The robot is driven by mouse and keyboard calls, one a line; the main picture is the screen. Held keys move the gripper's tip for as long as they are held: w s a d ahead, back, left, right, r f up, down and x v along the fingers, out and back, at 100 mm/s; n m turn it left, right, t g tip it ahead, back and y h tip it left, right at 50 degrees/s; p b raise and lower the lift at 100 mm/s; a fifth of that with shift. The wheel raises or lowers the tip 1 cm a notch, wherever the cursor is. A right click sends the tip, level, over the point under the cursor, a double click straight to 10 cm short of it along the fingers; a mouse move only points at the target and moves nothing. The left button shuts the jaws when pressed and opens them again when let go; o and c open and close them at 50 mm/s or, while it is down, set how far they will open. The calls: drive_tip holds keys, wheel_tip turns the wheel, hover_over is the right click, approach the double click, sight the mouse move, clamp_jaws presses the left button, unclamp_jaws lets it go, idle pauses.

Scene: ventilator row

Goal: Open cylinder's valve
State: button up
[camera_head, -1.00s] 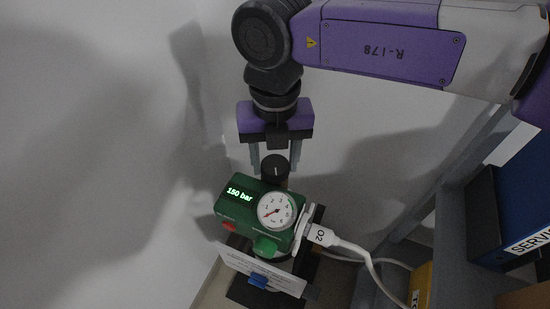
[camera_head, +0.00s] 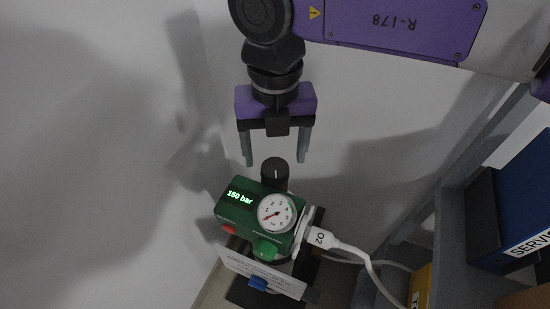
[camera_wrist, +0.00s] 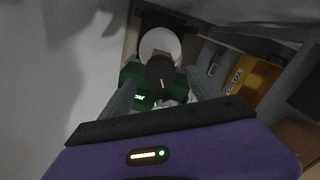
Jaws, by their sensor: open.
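The cylinder's valve is a black round knob (camera_head: 274,171) with a white mark on top, behind the green regulator block (camera_head: 235,205). The block's display reads 150 bar, and it carries a round white gauge (camera_head: 276,213) with a red needle. My gripper (camera_head: 276,161) is open and empty, its two grey fingers wide apart above the knob, clear of it. In the wrist view the knob (camera_wrist: 161,71) shows between the fingers, with the green block (camera_wrist: 133,77) partly hidden behind. The cylinder body is mostly hidden.
A white plug marked O2 (camera_head: 321,238) and its hose sit at the block's right. A white card (camera_head: 262,275) hangs in front. A grey shelf frame with a blue binder (camera_head: 520,205) and a yellow box (camera_head: 421,288) stands at right. A bare wall is at left.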

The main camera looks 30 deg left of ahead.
sight(275, 167)
drive_tip(key=shift+r, duration=2.25)
